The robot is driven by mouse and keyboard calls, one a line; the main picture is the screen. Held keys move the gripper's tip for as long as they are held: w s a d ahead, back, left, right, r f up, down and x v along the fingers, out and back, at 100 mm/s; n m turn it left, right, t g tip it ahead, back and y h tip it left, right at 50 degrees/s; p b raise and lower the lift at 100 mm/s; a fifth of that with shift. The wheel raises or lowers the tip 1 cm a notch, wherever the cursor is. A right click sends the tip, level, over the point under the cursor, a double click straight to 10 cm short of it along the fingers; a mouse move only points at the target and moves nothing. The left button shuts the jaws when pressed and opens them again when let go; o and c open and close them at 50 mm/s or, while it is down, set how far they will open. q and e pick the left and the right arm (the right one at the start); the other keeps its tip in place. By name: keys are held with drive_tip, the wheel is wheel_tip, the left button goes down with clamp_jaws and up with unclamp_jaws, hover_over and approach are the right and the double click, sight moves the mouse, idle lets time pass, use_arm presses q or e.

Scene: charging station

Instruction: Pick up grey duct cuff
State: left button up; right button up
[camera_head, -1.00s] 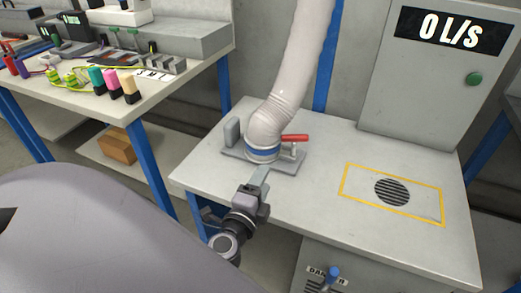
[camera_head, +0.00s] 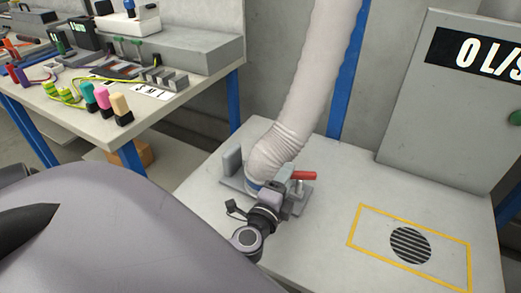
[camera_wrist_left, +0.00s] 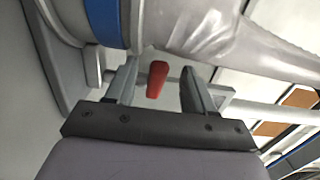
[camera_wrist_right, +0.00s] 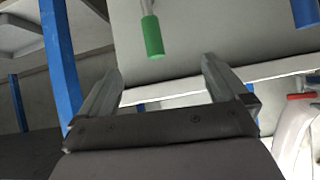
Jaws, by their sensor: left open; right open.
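The pale grey duct (camera_head: 272,150) comes down to a grey base plate (camera_head: 232,185) on the bench. Its lower end has a blue band (camera_head: 252,184), and a red-handled lever (camera_head: 303,175) is beside it. My left gripper (camera_head: 284,180) is at the front of this end and partly hides the cuff. In the left wrist view the blue band (camera_wrist_left: 103,20) and duct (camera_wrist_left: 205,30) lie beyond the open fingers (camera_wrist_left: 160,88). The red handle (camera_wrist_left: 157,78) appears between them; whether they touch it I cannot tell. My right gripper (camera_wrist_right: 160,88) is open and empty.
A yellow-outlined round vent (camera_head: 411,245) is on the bench to the right, with clear surface around it. A grey display cabinet (camera_head: 450,110) stands behind. A second table (camera_head: 70,120) with connectors is at left. A green handle (camera_wrist_right: 152,37) is beyond the right gripper.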

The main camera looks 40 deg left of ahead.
use_arm(q)
drive_tip(key=shift+x, duration=2.2)
clamp_jaws()
drive_tip(key=shift+w, duration=0.1)
